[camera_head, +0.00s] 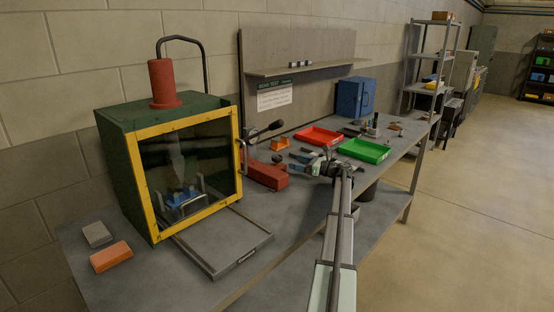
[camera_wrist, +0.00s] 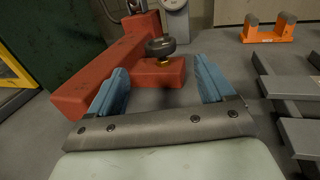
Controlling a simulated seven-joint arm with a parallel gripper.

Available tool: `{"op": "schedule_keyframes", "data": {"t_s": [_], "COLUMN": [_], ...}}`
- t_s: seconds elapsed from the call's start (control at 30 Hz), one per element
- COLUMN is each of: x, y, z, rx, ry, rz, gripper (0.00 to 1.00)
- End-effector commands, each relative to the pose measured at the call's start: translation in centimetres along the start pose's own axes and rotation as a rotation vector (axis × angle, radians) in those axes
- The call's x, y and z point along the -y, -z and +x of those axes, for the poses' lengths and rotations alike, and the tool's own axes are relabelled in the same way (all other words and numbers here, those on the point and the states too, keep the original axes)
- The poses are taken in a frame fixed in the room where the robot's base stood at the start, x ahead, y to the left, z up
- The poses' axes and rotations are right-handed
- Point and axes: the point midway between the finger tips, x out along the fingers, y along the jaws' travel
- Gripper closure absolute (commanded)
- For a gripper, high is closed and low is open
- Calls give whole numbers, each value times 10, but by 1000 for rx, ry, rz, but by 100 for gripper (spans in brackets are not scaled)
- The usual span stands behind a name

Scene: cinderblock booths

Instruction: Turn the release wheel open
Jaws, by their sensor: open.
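A dark round knob (camera_wrist: 160,46) on a brass stem stands on the red base of a bench device (camera_wrist: 105,75); it looks like the release wheel. The red device (camera_head: 266,175) sits on the bench right of the yellow-framed cabinet, a dark lever rising behind it. My gripper (camera_head: 305,163) is over the bench just right of the red device. In the wrist view, its blue fingers (camera_wrist: 160,70) are spread and empty, with the knob ahead, centred in the gap. I cannot tell whether a finger touches the red base.
The green cabinet (camera_head: 121,160) with its yellow-framed window stands left, a grey tray (camera_head: 222,243) before it. An orange bracket (camera_wrist: 268,30) and grey metal parts (camera_wrist: 285,95) lie to the right. Red (camera_head: 318,137) and green (camera_head: 364,151) trays stand farther back.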

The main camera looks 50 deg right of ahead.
Motion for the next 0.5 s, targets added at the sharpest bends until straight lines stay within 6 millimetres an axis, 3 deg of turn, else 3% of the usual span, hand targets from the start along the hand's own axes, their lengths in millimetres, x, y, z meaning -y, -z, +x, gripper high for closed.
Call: {"op": "schedule_keyframes", "data": {"t_s": [0.5], "x": [0], "y": [0], "z": [88], "rx": [-2], "ry": [-3], "rz": [-1], "gripper": [18]}}
